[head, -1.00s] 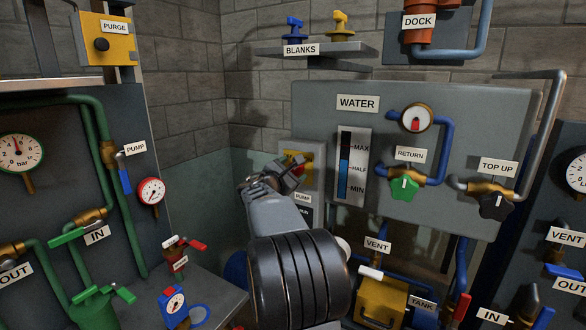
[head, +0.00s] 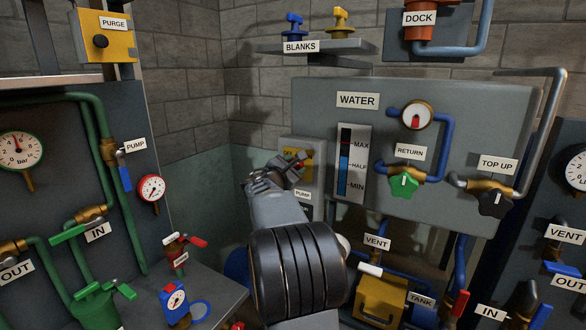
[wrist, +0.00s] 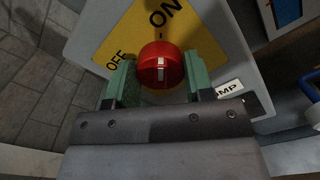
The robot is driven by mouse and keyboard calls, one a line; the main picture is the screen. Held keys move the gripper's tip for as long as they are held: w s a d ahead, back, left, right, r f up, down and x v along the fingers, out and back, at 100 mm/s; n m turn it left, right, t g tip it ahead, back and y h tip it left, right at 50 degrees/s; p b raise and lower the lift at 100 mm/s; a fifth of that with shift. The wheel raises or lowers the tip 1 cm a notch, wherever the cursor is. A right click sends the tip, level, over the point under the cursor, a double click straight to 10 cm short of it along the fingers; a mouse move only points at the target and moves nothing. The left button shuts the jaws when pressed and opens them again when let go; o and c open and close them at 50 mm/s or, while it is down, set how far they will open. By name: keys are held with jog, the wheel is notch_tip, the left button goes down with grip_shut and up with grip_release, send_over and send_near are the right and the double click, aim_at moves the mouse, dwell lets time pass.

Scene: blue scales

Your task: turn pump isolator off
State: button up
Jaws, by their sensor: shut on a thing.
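The pump isolator is a red round knob (wrist: 160,66) with a white pointer line, on a yellow plate (wrist: 203,44) marked ON and OFF. In the wrist view the pointer stands upright, towards the black tick below ON; OFF is to the left. My gripper (wrist: 160,80) has its green fingers on either side of the knob and is shut on it. In the head view my gripper (head: 294,170) is at the isolator and hides much of the plate (head: 289,155). A PUMP label (head: 303,195) is just below.
The WATER panel (head: 455,110) with a level gauge (head: 354,165) is right of the isolator. A shelf with blanks (head: 335,47) is above. The left panel (head: 60,215) carries green pipes and another PUMP valve (head: 124,170). Blank wall lies between.

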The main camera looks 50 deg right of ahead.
jog(key=shift+n, duration=0.3)
jog(key=shift+c, duration=0.2)
jog(key=n+p, duration=0.2)
jog(key=n, duration=0.1)
jog(key=shift+n, duration=0.4)
jog(key=n+p, duration=0.2)
jog(key=n, duration=0.2)
jog(key=shift+w+r+n, duration=0.1)
jog(key=shift+r+n, duration=0.05)
jog(key=shift+n, duration=0.15)
jog(key=n+p, duration=0.3)
jog(key=n, duration=0.1)
jog(key=shift+n+p, duration=0.3)
jog(key=shift+p, duration=0.05)
jog(key=shift+f+n+p, duration=0.2)
jog(key=shift+n+p, duration=1.5)
jog(key=shift+n, duration=0.4)
jog(key=shift+f, duration=0.1)
jog(key=o, duration=0.9)
jog(key=shift+o, duration=0.2)
jog(key=shift+a, duration=0.1)
